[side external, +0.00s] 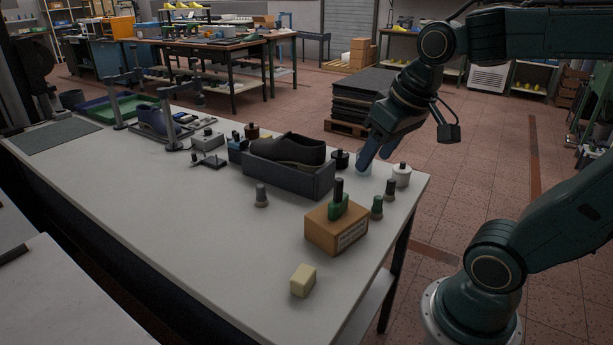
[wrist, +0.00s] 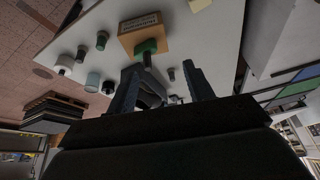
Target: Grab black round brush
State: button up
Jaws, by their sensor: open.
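A black round object with a knob on top (side external: 340,159), which may be the black round brush, stands upright on the white table just right of the grey tray. In the wrist view it appears as a small dark shape (wrist: 108,88) left of the fingers. My gripper (side external: 372,158) is above the table's far right edge, beside this object and apart from it. In the wrist view my gripper (wrist: 160,72) has its two fingers spread, with nothing held between them.
A grey tray (side external: 285,178) holds a dark shoe (side external: 285,148). Nearby stand a pale translucent jar (side external: 363,164), a white pot (side external: 402,176), small dark-topped pieces (side external: 377,208) and a wooden block (side external: 336,232) bearing a green-and-black piece. The table's front left is clear.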

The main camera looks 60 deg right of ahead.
jog(key=w+d+f+m+g, duration=0.1)
jog(key=w+d+m, duration=0.2)
jog(key=w+d, duration=0.3)
jog(key=m+g, duration=0.3)
jog(key=m, duration=0.5)
send_over(392, 181)
notch_tip(392, 181, down, 11)
jog(key=shift+r+y, duration=0.15)
jog(key=shift+y, duration=0.25)
jog(key=shift+f, duration=4.3)
jog(key=shift+f, duration=2.6)
